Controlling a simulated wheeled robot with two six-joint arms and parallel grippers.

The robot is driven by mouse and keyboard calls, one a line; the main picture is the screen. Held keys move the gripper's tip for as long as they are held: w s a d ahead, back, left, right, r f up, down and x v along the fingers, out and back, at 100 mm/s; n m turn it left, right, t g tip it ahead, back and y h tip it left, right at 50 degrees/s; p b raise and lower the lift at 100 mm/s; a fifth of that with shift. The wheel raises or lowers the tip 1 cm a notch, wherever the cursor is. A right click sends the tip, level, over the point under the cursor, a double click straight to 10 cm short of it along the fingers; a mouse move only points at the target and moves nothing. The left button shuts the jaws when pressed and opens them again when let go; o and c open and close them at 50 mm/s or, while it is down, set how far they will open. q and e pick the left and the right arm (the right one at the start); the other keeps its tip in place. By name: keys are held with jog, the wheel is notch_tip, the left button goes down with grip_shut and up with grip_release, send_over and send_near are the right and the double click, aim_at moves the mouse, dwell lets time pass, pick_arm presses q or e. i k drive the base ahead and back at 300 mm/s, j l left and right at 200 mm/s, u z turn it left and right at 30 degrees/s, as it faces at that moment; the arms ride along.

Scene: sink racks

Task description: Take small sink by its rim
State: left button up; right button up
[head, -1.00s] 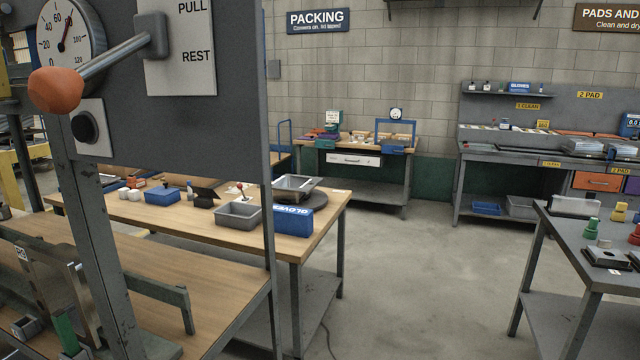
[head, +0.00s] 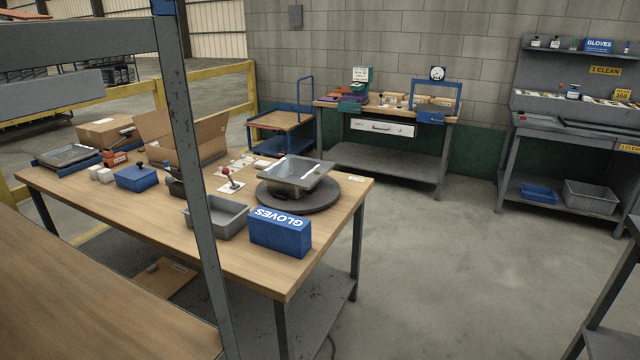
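A small metal sink (head: 297,172) sits on a round dark turntable (head: 318,197) near the far right corner of a wooden-topped table. Its flat silver rim faces up and a pale strip lies along it. Neither of my grippers shows in the head view.
A blue gloves box (head: 280,233) and a grey bin (head: 228,217) stand in front of the turntable. A grey upright post (head: 196,170) crosses the view before the table (head: 150,215). Open concrete floor (head: 440,270) lies to the right. A packing bench (head: 385,135) stands behind.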

aim_at(292, 176)
jog(key=i+u, duration=0.2)
jog(key=u, duration=0.2)
jog(key=i+l+u, duration=0.15)
jog(key=u, duration=0.3)
jog(key=l+u, duration=0.4)
jog(key=i+l+u, duration=0.1)
jog(key=u, duration=0.35)
jog(key=l+u, duration=0.4)
